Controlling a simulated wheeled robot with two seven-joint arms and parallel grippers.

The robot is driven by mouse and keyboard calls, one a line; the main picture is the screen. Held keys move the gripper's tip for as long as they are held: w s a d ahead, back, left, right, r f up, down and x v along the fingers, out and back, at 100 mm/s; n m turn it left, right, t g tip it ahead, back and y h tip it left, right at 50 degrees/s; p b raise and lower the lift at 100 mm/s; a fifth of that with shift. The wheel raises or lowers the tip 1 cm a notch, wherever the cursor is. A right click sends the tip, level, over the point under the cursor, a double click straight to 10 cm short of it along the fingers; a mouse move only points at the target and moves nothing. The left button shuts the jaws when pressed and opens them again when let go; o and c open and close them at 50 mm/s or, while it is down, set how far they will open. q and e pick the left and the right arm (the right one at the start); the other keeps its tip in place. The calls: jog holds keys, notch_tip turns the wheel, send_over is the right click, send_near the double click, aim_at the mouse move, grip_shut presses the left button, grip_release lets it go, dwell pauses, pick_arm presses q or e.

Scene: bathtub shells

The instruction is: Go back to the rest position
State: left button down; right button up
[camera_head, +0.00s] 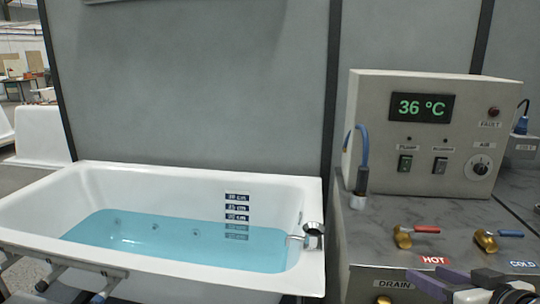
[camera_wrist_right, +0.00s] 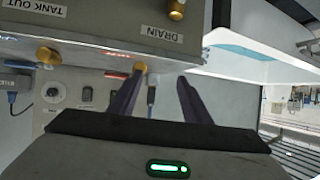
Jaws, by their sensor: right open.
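My right gripper (camera_head: 436,282) is at the bottom right edge of the head view, in front of the metal counter (camera_head: 375,225); only part of it shows. In the right wrist view my right gripper (camera_wrist_right: 157,88) has its two dark fingers spread apart with nothing between them. My left gripper is not in view. The white bathtub (camera_head: 305,262) holds blue water (camera_head: 150,238) and stands left of the counter, clear of the gripper.
A control box (camera_head: 370,105) reading 36 °C stands on the counter. The hot valve (camera_head: 403,237) has a red handle and the cold valve (camera_head: 487,241) a blue one. A brass drain knob (camera_wrist_right: 177,10) sits on the counter's front. A blue hose (camera_head: 361,160) rises beside the box.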

jog(key=s+a+f+g, duration=0.1)
jog(key=s+a+f, duration=0.2)
jog(key=f, duration=0.8)
jog(key=s+a+f+g, duration=0.1)
jog(key=s+a+f, duration=0.25)
jog(key=f, duration=0.65)
jog(key=s+a+f+n+g+y, duration=0.1)
jog(key=s+a+f+g, duration=0.1)
jog(key=s+a+f, duration=0.8)
notch_tip(320, 180, down, 3)
jog(key=s, duration=0.2)
jog(key=shift+s+a+r+n+y, duration=0.2)
jog(key=shift+s+n+y, duration=0.1)
jog(key=shift+s+y, duration=0.1)
